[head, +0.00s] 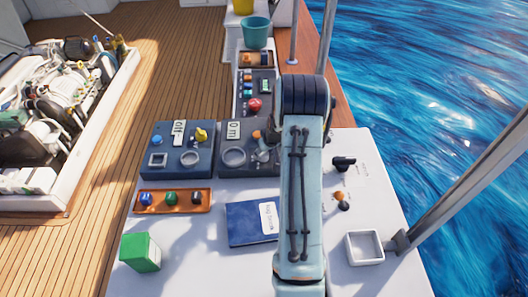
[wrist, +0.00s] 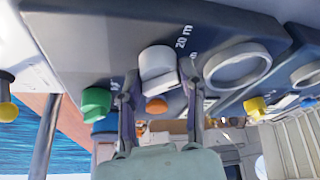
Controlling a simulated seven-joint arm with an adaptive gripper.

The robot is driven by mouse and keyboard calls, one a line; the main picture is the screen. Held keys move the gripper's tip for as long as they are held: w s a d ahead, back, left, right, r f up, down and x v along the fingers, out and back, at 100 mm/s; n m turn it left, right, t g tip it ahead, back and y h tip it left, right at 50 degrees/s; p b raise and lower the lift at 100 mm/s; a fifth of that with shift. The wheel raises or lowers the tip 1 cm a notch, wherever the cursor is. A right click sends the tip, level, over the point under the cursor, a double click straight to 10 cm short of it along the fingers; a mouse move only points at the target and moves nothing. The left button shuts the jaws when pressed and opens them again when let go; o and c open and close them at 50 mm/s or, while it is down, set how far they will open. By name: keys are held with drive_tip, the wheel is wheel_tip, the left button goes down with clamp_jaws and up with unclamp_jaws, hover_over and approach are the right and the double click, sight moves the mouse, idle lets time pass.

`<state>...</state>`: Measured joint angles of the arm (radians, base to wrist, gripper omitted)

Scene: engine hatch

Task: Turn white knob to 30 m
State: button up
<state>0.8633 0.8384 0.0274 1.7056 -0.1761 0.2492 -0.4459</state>
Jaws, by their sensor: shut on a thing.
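The white knob (wrist: 158,68) is on the dark blue panel in the wrist view, between the two fingers of my gripper (wrist: 155,76). The fingers are shut on its sides. A "20 m" label (wrist: 184,37) is printed on the panel just beside the knob, and part of another label shows below it. The knob's pointer mark is not clear to me. In the head view the dark panel (head: 222,168) shows a "0 m" label (head: 233,130), and my arm covers much of its right part.
In the wrist view a green knob (wrist: 96,102) is close outside the left finger, an orange knob (wrist: 157,104) is below the white one, and a round ring (wrist: 238,64) is at right. In the head view a blue book (head: 250,226) and a green box (head: 140,252) lie nearer.

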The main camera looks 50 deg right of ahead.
drive_tip(key=m, duration=0.2)
drive_tip(key=m+h, duration=0.1)
drive_tip(key=m, duration=0.1)
drive_tip(key=shift+w+a+g+h, duration=0.1)
drive_tip(key=shift+g+h, duration=0.2)
drive_tip(key=shift+g, duration=0.1)
drive_tip(key=shift+m+g+h, duration=0.5)
drive_tip(key=shift+m, duration=1.4)
drive_tip(key=o, duration=1.1)
drive_tip(key=v, duration=1.2)
